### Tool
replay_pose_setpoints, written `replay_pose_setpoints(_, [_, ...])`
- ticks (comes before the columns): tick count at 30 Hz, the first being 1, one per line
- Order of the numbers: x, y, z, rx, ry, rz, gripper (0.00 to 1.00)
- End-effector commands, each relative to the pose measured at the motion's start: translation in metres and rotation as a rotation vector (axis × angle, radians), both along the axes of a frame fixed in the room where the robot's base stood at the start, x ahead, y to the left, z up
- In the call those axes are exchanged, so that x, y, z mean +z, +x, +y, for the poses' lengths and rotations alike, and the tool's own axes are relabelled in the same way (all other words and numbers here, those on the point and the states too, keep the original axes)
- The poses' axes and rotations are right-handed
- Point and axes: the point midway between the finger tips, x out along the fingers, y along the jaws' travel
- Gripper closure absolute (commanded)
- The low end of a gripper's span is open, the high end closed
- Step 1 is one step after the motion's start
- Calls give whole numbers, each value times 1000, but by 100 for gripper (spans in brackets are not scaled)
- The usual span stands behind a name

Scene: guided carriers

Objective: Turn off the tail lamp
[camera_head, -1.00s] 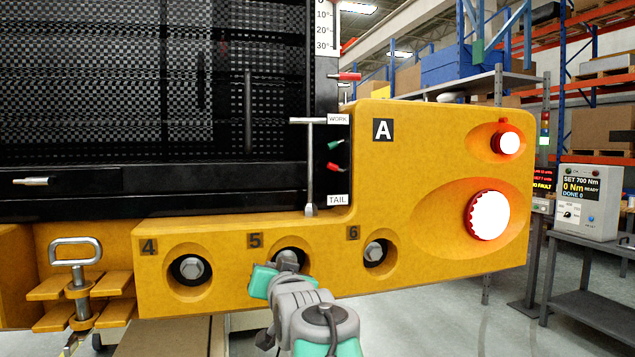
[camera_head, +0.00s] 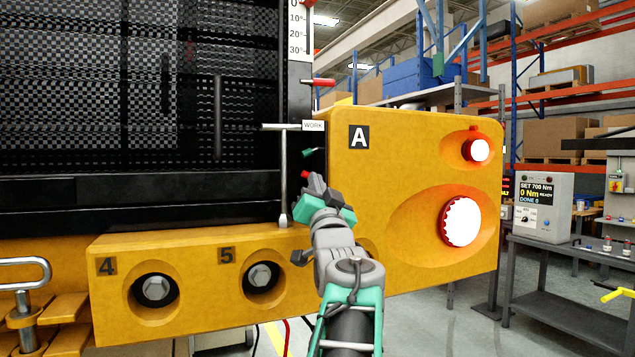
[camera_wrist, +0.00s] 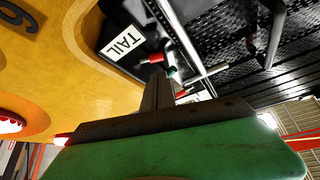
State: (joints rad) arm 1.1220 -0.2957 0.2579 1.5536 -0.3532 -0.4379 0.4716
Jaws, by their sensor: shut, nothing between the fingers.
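The large round lamp (camera_head: 460,221) on the yellow housing glows white with a red rim. On the black switch panel, a red-tipped toggle (camera_head: 304,174) shows just above my gripper (camera_head: 316,186), below a green-tipped toggle (camera_head: 311,152). The TAIL label (camera_wrist: 124,43) is hidden in the head view but readable in the wrist view. There the red toggle (camera_wrist: 152,58) stands beside it, just beyond the tips of my shut gripper (camera_wrist: 158,80). The gripper is empty and close to the red toggle; I cannot tell if they touch.
A T-handled rod (camera_head: 283,175) stands just left of the switches. A small lit lamp (camera_head: 479,149) is at the upper right of the housing (camera_head: 400,150). Recessed bolts (camera_head: 156,288) line the lower front. A red lever (camera_head: 318,82) juts out above the WORK label (camera_head: 313,125).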

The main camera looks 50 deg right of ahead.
Motion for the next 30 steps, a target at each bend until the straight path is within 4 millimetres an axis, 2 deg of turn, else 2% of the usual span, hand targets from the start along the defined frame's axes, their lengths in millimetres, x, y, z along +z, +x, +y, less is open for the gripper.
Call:
replay_pose_setpoints(1, [10, 8, -7, 3, 2, 1, 100])
replay_pose_setpoints(3, [16, 16, -15, 1, 2, 1, 100])
replay_pose_setpoints(10, [24, 31, -30, 0, 0, 1, 100])
replay_pose_setpoints(30, [20, 38, -24, 13, -46, 29, 100])
